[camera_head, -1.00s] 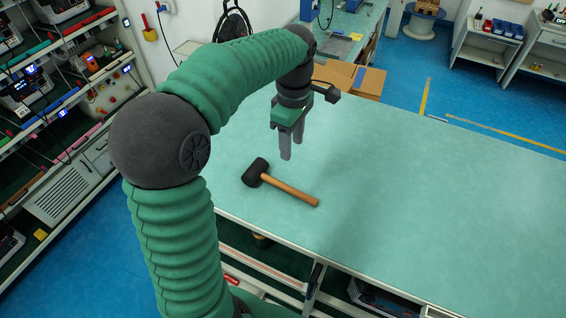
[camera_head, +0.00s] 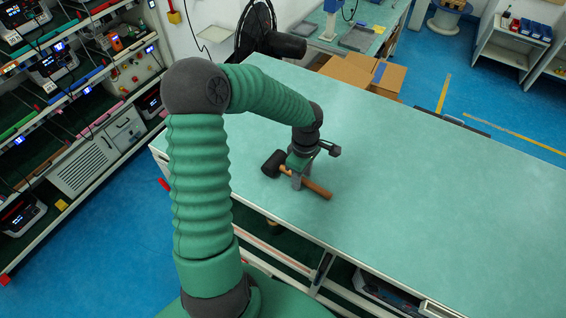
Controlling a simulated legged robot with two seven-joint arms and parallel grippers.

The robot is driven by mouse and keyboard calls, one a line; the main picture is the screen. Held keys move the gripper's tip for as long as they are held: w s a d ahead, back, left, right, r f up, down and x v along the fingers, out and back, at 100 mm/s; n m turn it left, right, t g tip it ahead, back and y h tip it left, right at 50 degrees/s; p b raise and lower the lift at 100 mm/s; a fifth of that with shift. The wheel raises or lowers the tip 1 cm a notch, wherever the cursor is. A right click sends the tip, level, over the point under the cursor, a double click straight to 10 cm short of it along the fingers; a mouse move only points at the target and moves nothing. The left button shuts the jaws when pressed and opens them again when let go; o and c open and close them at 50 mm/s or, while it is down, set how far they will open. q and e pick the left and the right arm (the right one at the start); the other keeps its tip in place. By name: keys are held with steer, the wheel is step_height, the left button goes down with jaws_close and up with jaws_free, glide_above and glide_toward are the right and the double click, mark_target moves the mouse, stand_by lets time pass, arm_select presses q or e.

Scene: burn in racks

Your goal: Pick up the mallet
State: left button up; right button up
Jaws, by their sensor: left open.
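The mallet lies on the green tabletop (camera_head: 430,190) near its front edge. Its black head (camera_head: 271,164) points left and its wooden handle (camera_head: 317,188) runs down to the right. My left gripper (camera_head: 297,183) points down over the handle, close to the head, with its fingers at the handle. The gripper is open. Its body covers part of the handle, so I cannot tell whether a finger touches it. My right gripper is not in view.
Cardboard boxes (camera_head: 362,74) stand behind the table's far edge. A black fan (camera_head: 257,32) stands behind the table at the upper left. Racks with devices (camera_head: 85,150) line the left side. The tabletop right of the mallet is clear.

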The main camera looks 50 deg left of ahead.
arm_select(q)
steer(key=shift+s+a, duration=0.15)
steer(key=shift+s, duration=0.15)
steer(key=shift+w+d, duration=0.4)
steer(key=shift+d, duration=0.25)
jaws_close()
steer(key=shift+s+a, duration=0.1)
steer(key=shift+s+a, duration=0.15)
steer(key=shift+a, duration=0.15)
steer(key=shift+d, duration=0.1)
